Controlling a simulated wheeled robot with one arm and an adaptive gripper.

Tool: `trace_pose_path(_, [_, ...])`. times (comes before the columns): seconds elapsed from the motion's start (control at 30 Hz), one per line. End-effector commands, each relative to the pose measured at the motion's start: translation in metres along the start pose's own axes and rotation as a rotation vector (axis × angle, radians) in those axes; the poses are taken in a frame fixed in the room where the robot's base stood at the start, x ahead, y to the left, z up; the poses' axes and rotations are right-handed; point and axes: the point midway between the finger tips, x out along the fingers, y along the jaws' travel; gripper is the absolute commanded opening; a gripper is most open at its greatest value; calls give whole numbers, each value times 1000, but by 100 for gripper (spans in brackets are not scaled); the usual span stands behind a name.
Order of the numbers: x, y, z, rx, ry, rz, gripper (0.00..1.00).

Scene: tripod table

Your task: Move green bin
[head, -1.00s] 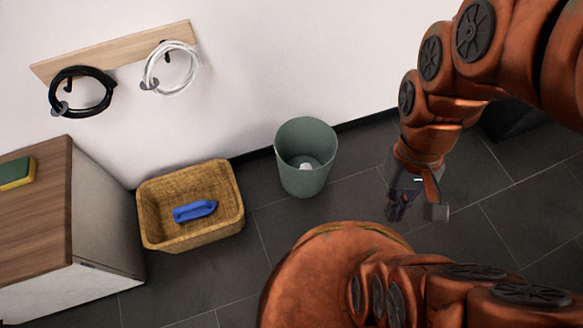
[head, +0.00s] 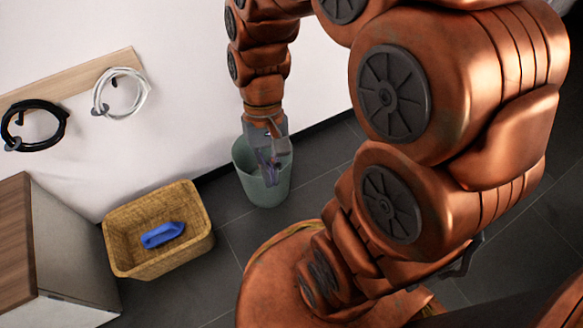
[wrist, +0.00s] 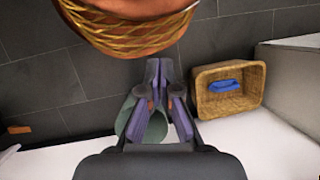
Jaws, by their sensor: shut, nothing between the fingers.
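The green bin (head: 265,196) is a grey-green, open-topped bucket standing upright on the dark floor near the white wall. My gripper (head: 272,178) hangs in front of it in the head view, pointing down and covering part of its rim and opening. In the wrist view the bin (wrist: 129,124) shows behind and left of my fingers (wrist: 160,66). The fingers are shut with nothing between them. I cannot tell whether they touch the bin. Most of the bin's inside is hidden by my gripper.
A wicker basket (head: 198,243) holding a blue object (head: 163,235) stands left of the bin. A wood-topped cabinet (head: 75,255) is further left. A wall rack (head: 70,82) holds a black and a white cable coil. Tiled floor right of the bin is clear.

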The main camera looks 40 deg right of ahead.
Motion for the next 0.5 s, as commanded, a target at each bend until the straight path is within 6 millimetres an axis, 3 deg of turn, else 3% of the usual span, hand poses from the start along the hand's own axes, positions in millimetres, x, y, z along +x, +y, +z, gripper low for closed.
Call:
trace_pose_path(0.27, [-4, -3, -72, 167, -39, -131, 0])
trace_pose_path(0.5, [-1, 8, -136, 320, -66, -246, 0])
